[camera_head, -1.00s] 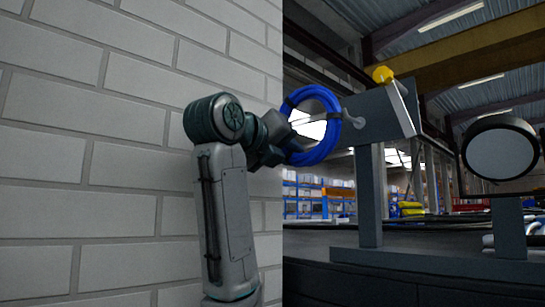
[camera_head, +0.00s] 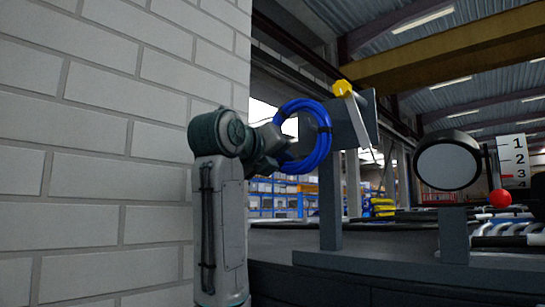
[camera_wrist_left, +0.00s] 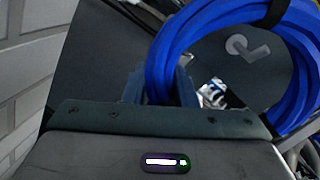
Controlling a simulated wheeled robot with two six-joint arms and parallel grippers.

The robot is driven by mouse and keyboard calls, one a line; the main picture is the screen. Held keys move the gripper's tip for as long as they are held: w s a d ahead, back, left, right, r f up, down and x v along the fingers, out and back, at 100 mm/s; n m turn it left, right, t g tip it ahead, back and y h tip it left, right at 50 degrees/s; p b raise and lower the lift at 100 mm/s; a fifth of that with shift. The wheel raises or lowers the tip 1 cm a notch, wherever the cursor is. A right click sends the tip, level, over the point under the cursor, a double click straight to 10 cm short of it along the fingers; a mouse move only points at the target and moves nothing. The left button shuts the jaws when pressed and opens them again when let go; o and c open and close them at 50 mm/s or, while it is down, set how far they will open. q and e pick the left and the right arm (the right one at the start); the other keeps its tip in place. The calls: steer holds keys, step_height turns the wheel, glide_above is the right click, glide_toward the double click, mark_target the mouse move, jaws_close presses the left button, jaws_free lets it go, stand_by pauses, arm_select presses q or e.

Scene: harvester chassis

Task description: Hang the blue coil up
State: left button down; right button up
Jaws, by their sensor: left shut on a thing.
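The blue coil (camera_head: 322,142) is a ring of blue tubing with dark bands. My left gripper (camera_head: 284,158) is shut on its near left side and holds it up, roughly upright. In the left wrist view the coil (camera_wrist_left: 292,60) rises from between the fingers (camera_wrist_left: 162,88) and arcs to the right. A grey plate (camera_head: 363,112) on a post stands behind and right of the coil. A light grey hooked peg (camera_wrist_left: 246,48) shows through the ring in the left wrist view. I cannot tell whether the ring is around the peg. My right gripper is out of view.
A yellow knob (camera_head: 342,88) on a pale bar sits at the plate. A white brick wall (camera_head: 90,150) is close on the left. A round dark-rimmed disc (camera_head: 447,165), a numbered scale (camera_head: 513,160) and a red ball (camera_head: 500,197) are at the right.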

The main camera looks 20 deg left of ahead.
arm_select(q)
steer(key=shift+w+d, duration=0.1)
steer(key=shift+w, duration=0.2)
steer(key=shift+w+p, duration=0.35)
steer(key=shift+w, duration=0.25)
steer(key=shift+w+d+p, duration=0.2)
steer(key=shift+w+p, duration=0.15)
steer(key=w, duration=0.1)
steer(key=w+f, duration=0.1)
steer(key=w+d, duration=0.1)
steer(key=shift+w+f, duration=0.1)
steer(key=shift+f, duration=0.05)
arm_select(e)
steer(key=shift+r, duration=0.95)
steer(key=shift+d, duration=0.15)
arm_select(q)
steer(key=shift+w, duration=0.1)
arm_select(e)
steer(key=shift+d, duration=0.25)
